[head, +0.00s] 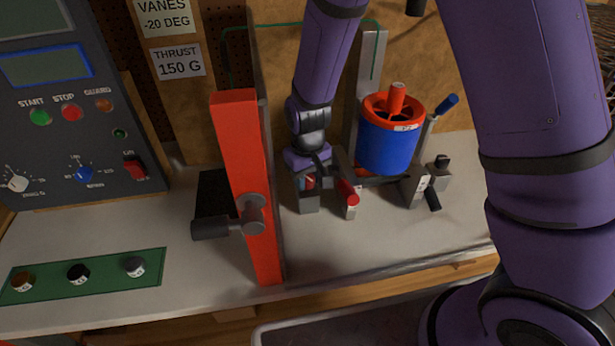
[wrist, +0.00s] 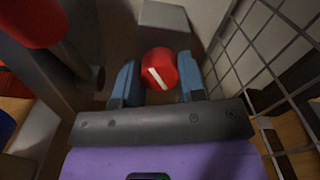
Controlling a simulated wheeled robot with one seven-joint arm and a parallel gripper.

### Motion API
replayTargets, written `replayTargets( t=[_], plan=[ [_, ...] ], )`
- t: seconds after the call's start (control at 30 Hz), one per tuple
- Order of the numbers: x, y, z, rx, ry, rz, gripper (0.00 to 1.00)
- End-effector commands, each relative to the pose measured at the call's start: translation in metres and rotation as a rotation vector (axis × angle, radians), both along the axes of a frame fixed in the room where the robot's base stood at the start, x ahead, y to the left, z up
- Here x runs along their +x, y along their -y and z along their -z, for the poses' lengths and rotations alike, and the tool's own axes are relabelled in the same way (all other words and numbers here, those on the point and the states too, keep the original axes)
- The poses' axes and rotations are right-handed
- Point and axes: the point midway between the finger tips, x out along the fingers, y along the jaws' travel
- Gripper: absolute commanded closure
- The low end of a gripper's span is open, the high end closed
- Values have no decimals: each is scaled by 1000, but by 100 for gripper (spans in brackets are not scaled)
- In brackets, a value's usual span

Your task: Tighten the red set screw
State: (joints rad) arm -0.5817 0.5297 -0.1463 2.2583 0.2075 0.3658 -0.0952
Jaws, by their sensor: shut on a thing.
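The red set screw (wrist: 161,64) is a round red head with a white line across it, tilted in the wrist view. My gripper (wrist: 157,84) has its blue fingers on both sides of the head and is shut on it. In the head view my gripper (head: 307,181) reaches down to a small grey block (head: 309,203) behind the red post. Only a sliver of red shows between the fingers there; the rest of the screw is hidden.
A red post (head: 243,150) with a grey latch handle (head: 252,214) stands left of my gripper. A red-ended rod (head: 347,193) is close on the right, beside the blue ducted rotor (head: 384,145). Wire mesh (wrist: 265,65) runs close by in the wrist view.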

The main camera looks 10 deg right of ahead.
Motion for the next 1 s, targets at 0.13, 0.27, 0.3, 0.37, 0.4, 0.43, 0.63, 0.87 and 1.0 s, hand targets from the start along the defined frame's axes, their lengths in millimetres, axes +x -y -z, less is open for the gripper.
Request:
replayTargets(
  t=[0.13,0.27,0.3,0.37,0.4,0.43,0.63,0.87,1.0],
  plan=[
    [1,0,0,1,2,139,87],
    [1,0,0,1,2,256,87],
    [1,0,0,1,2,291,87],
    [1,0,0,1,2,341,87],
    [1,0,0,0,2,372,87],
    [1,0,0,0,2,395,87],
    [1,0,-1,1,3,518,87],
    [1,0,-1,1,2,600,87],
    [1,0,-1,1,2,623,87]
  ],
)
